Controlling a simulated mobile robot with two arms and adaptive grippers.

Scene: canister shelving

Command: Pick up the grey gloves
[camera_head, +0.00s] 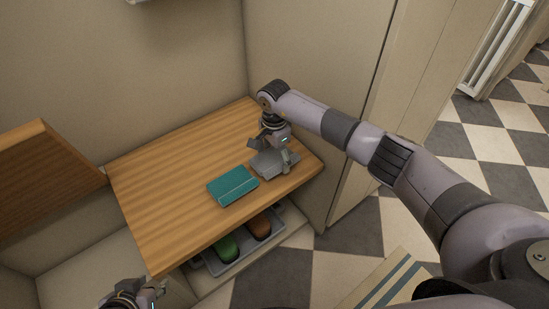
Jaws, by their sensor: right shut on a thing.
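The grey gloves (264,166) lie as a flat grey bundle at the right end of the wooden table top, partly hidden by my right gripper. My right gripper (279,158) points down over them, with its fingers shut on them. The gloves look to be at table height; I cannot tell whether they are clear of the wood. My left gripper (148,296) is at the bottom left edge of the view, low in front of the table and far from the gloves. It is partly cut off, and its fingers are too unclear to read.
A teal flat item (232,186) lies on the wooden table (170,190) just left of the gloves. Below the table's front edge is a grey tray (240,262) with a green item (226,248) and an orange-brown item (260,226). Walls close in behind and right. The table's left part is bare.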

